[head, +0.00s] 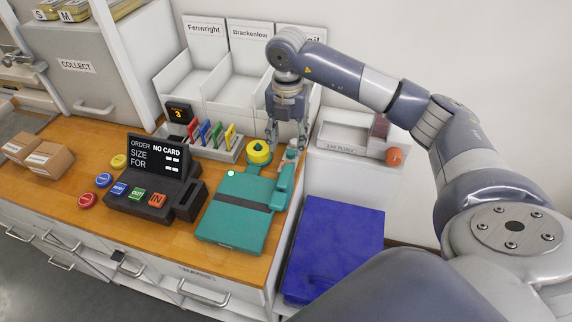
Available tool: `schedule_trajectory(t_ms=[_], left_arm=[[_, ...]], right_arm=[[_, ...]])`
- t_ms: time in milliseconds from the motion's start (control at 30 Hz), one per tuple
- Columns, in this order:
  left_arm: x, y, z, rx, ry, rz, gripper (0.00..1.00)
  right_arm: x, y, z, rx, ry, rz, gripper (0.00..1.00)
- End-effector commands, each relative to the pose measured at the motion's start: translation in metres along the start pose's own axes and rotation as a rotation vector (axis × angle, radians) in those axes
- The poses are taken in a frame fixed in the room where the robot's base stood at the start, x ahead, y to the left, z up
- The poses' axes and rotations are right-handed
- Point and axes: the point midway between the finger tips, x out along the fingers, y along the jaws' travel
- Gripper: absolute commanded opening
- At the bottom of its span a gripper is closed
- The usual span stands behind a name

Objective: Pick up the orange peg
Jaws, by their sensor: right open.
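I cannot pick out an orange peg with certainty. One orange rounded thing (394,157) shows at the right end of the white tray, well to the right of my right gripper. My right gripper (288,142) points down over the back of the counter, open, with its fingers around or just above a small pale piece (291,154) by the teal device (284,186). What lies between the fingertips is too small to tell. My left gripper is not in view.
A yellow ring (259,152) stands left of my right gripper, beside a rack of coloured cards (214,140). White bins (238,85) stand behind. A black order panel (155,172) is at left, a blue surface (335,240) lower right.

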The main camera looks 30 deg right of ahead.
Motion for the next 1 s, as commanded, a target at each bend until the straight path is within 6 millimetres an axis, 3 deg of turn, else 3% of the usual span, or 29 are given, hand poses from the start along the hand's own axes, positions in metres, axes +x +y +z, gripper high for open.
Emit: schedule_trajectory(t_ms=[367, 600, 900, 1000], left_arm=[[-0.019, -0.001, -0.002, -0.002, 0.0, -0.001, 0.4], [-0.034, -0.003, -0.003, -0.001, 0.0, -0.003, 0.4], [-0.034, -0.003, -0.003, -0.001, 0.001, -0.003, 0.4], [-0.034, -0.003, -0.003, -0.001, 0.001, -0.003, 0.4]], right_arm=[[0.035, 0.001, -0.001, -0.002, 0.004, -0.001, 0.46], [0.068, 0.003, 0.0, -0.002, 0.004, 0.002, 0.46], [0.076, 0.004, 0.001, -0.003, 0.001, 0.004, 0.46], [0.076, 0.004, 0.001, -0.003, 0.001, 0.004, 0.3]])
